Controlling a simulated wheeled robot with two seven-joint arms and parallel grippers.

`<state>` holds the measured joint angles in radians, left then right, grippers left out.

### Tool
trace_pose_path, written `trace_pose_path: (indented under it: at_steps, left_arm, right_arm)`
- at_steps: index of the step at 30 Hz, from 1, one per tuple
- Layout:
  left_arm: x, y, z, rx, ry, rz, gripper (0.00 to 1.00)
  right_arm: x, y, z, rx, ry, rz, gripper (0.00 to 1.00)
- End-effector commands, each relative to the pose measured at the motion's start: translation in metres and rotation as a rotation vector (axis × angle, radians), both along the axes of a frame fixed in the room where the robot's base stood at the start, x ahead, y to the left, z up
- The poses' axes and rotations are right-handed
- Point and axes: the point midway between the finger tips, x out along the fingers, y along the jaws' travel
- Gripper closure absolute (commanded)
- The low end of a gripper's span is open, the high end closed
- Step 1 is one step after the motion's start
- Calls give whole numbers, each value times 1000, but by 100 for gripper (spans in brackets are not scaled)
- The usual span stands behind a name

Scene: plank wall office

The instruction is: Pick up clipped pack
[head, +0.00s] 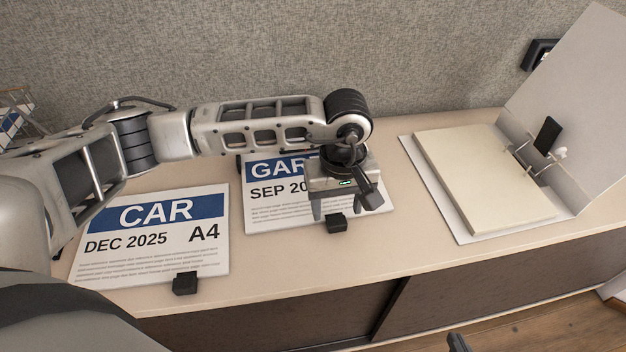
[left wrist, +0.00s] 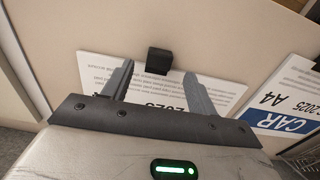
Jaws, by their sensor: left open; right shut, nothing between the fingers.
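Two flat white packs with blue title bands lie on the cabinet top, each with a black clip at its front edge. The pack reading CAR, DEC 2025, A4 (head: 150,240) is at the left, with its clip (head: 185,283). The pack starting GAR, SEP 20 (head: 275,208) is right of it, partly hidden by my left gripper (head: 347,208). Its clip (head: 337,223) shows between and beyond the open fingers in the left wrist view (left wrist: 159,61). The fingers are over this pack and hold nothing. My right gripper (head: 457,342) shows only as a dark tip at the bottom edge, shut and empty.
An open binder with a cream paper stack (head: 485,178) stands at the right, its cover raised. A grey fabric panel (head: 220,50) closes off the back. A wire rack (head: 15,115) is at the far left. Bare cabinet top (head: 415,250) lies in front of the binder.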

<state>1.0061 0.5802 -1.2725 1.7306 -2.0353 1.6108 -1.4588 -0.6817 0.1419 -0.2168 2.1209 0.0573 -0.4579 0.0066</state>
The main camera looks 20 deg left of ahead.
Motion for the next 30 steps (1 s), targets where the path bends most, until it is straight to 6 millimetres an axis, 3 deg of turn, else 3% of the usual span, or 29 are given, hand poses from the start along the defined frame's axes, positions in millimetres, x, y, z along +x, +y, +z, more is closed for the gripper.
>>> trace_pose_path:
  at_steps: [6,15,21,30]
  left_arm:
    - [0,-2,-31,0,2,1,42]
    - [0,-2,-36,-1,0,1,42]
    - [0,-2,-36,-1,0,1,97]
    - [1,-1,-34,0,-3,2,100]
  right_arm:
    - [-1,-2,-1,-12,9,3,100]
    - [0,-2,-1,-15,6,4,100]
    - [0,-2,1,-14,4,4,100]
    - [1,-2,1,-13,2,4,100]
